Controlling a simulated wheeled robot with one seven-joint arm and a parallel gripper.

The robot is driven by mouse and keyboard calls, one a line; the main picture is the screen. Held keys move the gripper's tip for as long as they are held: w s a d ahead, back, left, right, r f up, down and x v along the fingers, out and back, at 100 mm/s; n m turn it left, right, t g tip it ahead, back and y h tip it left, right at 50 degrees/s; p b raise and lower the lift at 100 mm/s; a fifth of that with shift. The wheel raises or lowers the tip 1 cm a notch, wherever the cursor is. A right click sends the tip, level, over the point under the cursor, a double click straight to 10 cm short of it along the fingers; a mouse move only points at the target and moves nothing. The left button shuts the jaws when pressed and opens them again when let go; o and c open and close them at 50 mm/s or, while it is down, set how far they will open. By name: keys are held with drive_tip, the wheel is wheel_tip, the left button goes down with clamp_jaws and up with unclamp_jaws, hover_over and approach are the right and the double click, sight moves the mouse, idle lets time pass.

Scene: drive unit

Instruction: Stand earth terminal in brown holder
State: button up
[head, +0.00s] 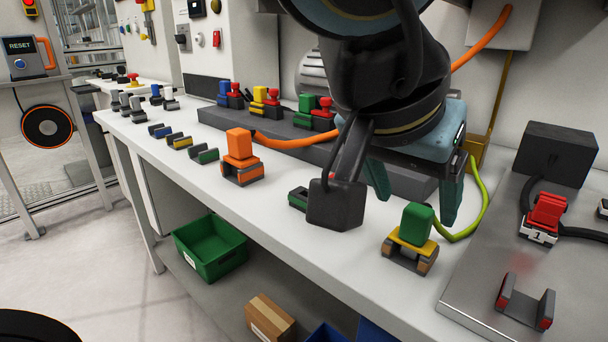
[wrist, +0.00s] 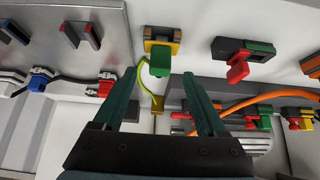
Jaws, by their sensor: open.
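The earth terminal (head: 415,226) has a green top on a yellow base, with a yellow-green cable. It stands in the grey holder with brown ends (head: 424,265) near the bench's front edge, looking roughly upright. In the wrist view the green top of the earth terminal (wrist: 160,60) and the brown-ended holder (wrist: 161,33) show ahead of my fingers. My gripper (head: 414,205) is open, above and behind the terminal. In the wrist view my gripper (wrist: 161,82) has nothing between its fingers, and the terminal lies just beyond their tips.
An orange terminal (head: 239,147) stands in its holder to the left. A green-ended holder (head: 298,198) is partly hidden by my arm; a red terminal (wrist: 238,70) shows there in the wrist view. A metal plate (head: 470,285) on the right bears a red-ended holder (head: 525,305) and a black block (head: 556,153).

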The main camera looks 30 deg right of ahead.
drive_tip(key=shift+p+v, duration=2.75)
drive_tip(key=shift+p, duration=1.65)
drive_tip(key=shift+r, duration=0.15)
wheel_tip(320, 180, up, 5)
drive_tip(key=p, duration=0.5)
drive_tip(key=w+a+f+n+t+y, duration=0.1)
drive_tip(key=w+a+f+n+y, duration=0.15)
drive_tip(key=w, duration=0.85)
drive_tip(key=w+a+f+n+t+y, duration=0.15)
drive_tip(key=w+a+f+n, duration=0.25)
drive_tip(key=w, duration=0.7)
drive_tip(key=w+a+f+n+g+y, duration=0.1)
drive_tip(key=w+a+f+n, duration=0.1)
drive_tip(key=a, duration=0.6)
drive_tip(key=w+a+f+n+y, duration=0.1)
drive_tip(key=w+a+f+n, duration=0.1)
drive_tip(key=w+a, duration=0.3)
drive_tip(key=w+a+f+n+g, duration=0.1)
drive_tip(key=w+a+f+n, duration=0.1)
drive_tip(key=a, duration=0.8)
drive_tip(key=shift+w+a+n+g+y, duration=0.4)
drive_tip(key=shift+w+n, duration=0.25)
drive_tip(key=shift+w, duration=0.5)
